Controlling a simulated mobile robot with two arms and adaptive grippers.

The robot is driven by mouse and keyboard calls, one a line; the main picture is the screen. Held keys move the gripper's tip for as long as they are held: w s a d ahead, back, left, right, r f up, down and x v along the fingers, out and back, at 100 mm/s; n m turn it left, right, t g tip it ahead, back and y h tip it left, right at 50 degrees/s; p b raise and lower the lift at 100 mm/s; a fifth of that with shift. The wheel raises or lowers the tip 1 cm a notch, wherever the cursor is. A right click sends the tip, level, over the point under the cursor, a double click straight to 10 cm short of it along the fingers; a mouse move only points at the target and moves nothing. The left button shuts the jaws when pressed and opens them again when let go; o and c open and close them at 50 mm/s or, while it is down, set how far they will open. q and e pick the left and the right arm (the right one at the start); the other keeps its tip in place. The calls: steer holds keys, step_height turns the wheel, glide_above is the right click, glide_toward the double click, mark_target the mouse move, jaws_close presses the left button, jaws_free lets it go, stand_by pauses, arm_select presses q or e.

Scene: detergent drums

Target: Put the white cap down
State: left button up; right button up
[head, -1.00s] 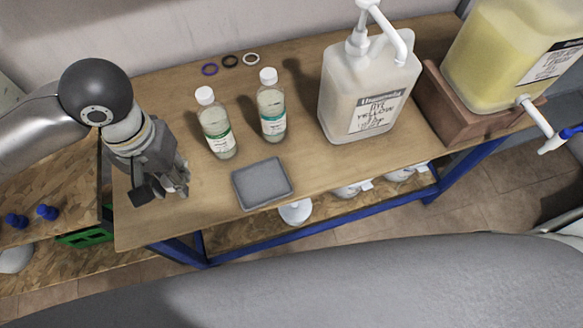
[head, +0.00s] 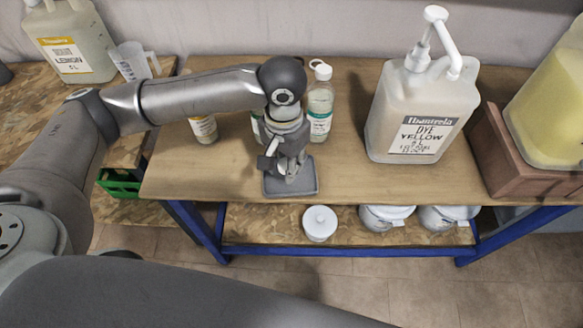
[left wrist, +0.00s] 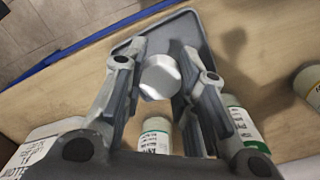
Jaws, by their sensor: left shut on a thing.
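The white cap (left wrist: 160,77) is between the two fingers of my left gripper in the left wrist view; the gripper hides it in the head view. My left gripper (head: 286,178) is shut on it and points down over the grey tray (head: 312,180). The tray also shows behind the fingertips in the left wrist view (left wrist: 192,22). I cannot tell whether the cap touches the tray. My right gripper is not in view.
A small bottle with a white cap (head: 320,108) stands just behind the tray. Another bottle (head: 256,128) is mostly hidden by my gripper. A big dye jug with a pump (head: 420,115) stands to the right. The bench's left front part is clear.

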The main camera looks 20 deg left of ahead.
arm_select(q)
steer(key=w+f, duration=0.2)
steer(key=f, duration=0.1)
steer(key=shift+w+f, duration=0.2)
steer(key=shift+w, duration=0.2)
steer(key=shift+w+f, duration=0.15)
steer(key=shift+f, duration=0.1)
step_height(320, 180, down, 3)
steer(key=shift+w+a, duration=0.1)
steer(key=shift+w, duration=0.05)
steer(key=shift+f, duration=0.25)
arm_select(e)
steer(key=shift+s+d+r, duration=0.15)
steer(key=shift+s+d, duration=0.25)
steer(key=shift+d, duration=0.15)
arm_select(q)
steer(key=shift+f+p, duration=0.25)
steer(key=shift+p, duration=0.1)
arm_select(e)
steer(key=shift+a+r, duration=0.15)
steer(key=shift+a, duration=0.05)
arm_select(q)
steer(key=shift+s+f, duration=0.25)
steer(key=shift+f, duration=0.1)
steer(key=o, duration=1)
steer(key=shift+f, duration=0.15)
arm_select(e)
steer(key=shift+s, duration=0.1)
